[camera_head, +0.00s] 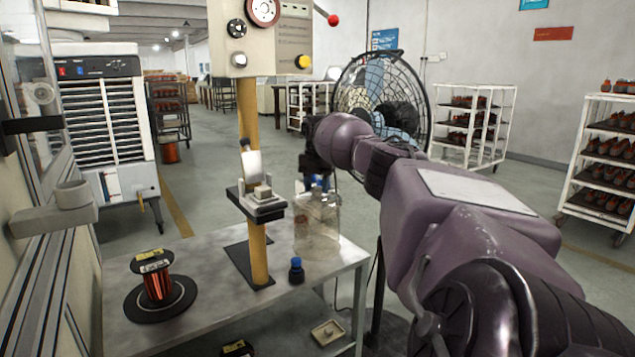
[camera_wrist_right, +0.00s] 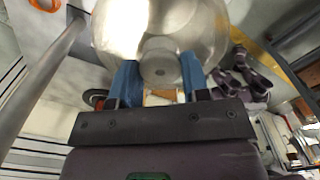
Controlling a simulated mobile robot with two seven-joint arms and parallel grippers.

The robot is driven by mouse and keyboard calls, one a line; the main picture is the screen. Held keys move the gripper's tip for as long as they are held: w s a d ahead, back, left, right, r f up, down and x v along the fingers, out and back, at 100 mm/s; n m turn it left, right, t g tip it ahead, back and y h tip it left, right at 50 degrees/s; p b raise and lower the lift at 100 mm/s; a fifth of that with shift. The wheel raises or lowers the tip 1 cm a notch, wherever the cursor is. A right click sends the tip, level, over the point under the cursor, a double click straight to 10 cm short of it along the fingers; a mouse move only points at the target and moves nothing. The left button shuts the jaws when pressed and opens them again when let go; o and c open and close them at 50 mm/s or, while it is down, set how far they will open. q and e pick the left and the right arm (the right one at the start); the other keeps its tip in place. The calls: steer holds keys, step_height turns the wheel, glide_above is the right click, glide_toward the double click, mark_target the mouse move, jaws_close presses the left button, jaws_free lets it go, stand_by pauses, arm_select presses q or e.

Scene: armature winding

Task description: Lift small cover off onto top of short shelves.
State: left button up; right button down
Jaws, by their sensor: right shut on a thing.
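The small cover looks like a clear, jar-like cylinder (camera_head: 317,232) at the right of the grey work table (camera_head: 195,315). My right gripper (camera_head: 318,184) comes down from above and is shut on its top. In the right wrist view, the blue fingers (camera_wrist_right: 156,82) stand on either side of a round knob on the clear cover (camera_wrist_right: 205,35). I cannot tell whether its lower rim touches the table. White wheeled shelves (camera_head: 475,125) stand behind at the right; which ones are the short shelves is unclear. My left gripper is not in view.
A copper wire spool (camera_head: 158,287) stands on the table's left. A yellow post (camera_head: 257,255) with a clamp block rises beside the cover. A small blue-capped bottle (camera_head: 296,271) stands just in front. A black fan (camera_head: 380,85) and a taller shoe rack (camera_head: 605,165) stand behind.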

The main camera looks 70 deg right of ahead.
steer(key=shift+f, duration=0.2)
steer(key=c, duration=0.5)
jaws_free()
